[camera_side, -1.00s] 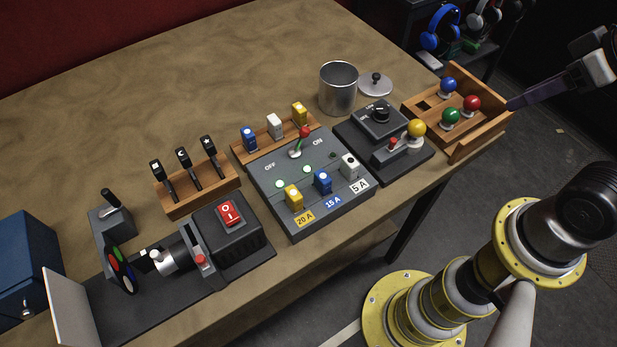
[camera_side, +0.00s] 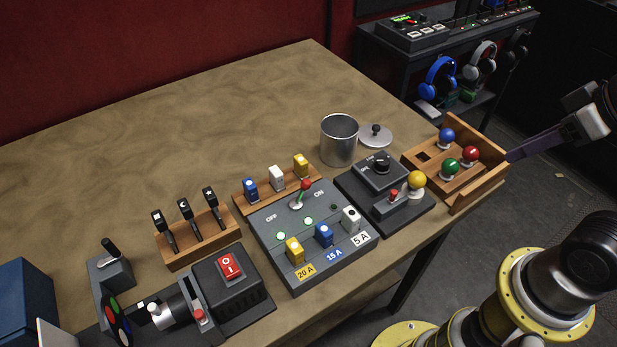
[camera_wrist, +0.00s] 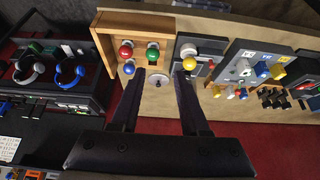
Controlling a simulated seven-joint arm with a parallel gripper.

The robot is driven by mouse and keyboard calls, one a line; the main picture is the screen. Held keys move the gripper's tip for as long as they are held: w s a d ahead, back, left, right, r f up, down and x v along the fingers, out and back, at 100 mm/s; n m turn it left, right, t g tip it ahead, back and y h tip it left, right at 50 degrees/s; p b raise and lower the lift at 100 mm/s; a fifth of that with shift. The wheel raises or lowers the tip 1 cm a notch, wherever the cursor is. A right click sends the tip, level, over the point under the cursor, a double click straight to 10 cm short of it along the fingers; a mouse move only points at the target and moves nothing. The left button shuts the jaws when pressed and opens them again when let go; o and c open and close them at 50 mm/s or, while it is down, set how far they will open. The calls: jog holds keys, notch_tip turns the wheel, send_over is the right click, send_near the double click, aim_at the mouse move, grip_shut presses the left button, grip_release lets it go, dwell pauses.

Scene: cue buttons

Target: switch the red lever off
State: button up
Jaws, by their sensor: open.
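The red lever (camera_side: 305,185) is a short stick with a red ball tip on the grey fuse panel (camera_side: 268,236). In the side view it leans up and right, towards the ON label and away from OFF. My gripper (camera_wrist: 160,76) is open and empty in the wrist view, its dark fingers spread above the wooden tray and the pot lid. In the side view its finger end (camera_side: 514,154) shows at the right, beside the tray and well to the right of the lever.
A metal pot (camera_side: 339,140) and its lid (camera_side: 375,135) stand behind a black dial box (camera_side: 380,170) with a yellow ball. The wooden tray (camera_side: 487,183) holds coloured balls. Several fuses surround the lever. A black switch box (camera_side: 235,285) stands at front left. The table's back left is clear.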

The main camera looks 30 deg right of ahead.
jog(key=shift+c, duration=1.1)
jog(key=shift+s+a+m, duration=0.3)
jog(key=shift+m, duration=0.1)
jog(key=shift+c, duration=1.2)
jog(key=a+m+g+y, duration=0.1)
jog(key=a, duration=0.1)
jog(key=w+a+r+m+g+y, duration=0.1)
jog(key=a, duration=0.1)
jog(key=w+a+r+m+y, duration=0.1)
jog(key=a+y, duration=0.1)
jog(key=shift+a+m+g, duration=0.3)
jog(key=shift+m+g, duration=0.1)
grip_shut()
jog(key=w+a+f+m+g+y, duration=0.15)
jog(key=w+a+m+y, duration=0.25)
jog(key=w, duration=0.5)
jog(key=w+a+f+m+g+y, duration=0.1)
jog(key=w+a+m+g+y, duration=0.25)
jog(key=w, duration=0.45)
jog(key=w+f+m, duration=0.1)
jog(key=f, duration=0.1)
jog(key=w+d+f+m+y, duration=0.1)
jog(key=f, duration=0.2)
jog(key=w+f+m+y, duration=0.1)
jog(key=w+f, duration=0.1)
jog(key=shift+w+d+f+m+t, duration=0.1)
jog(key=shift+d+f+m+t, duration=0.2)
jog(key=shift+d+f, duration=0.2)
jog(key=shift+f, duration=0.2)
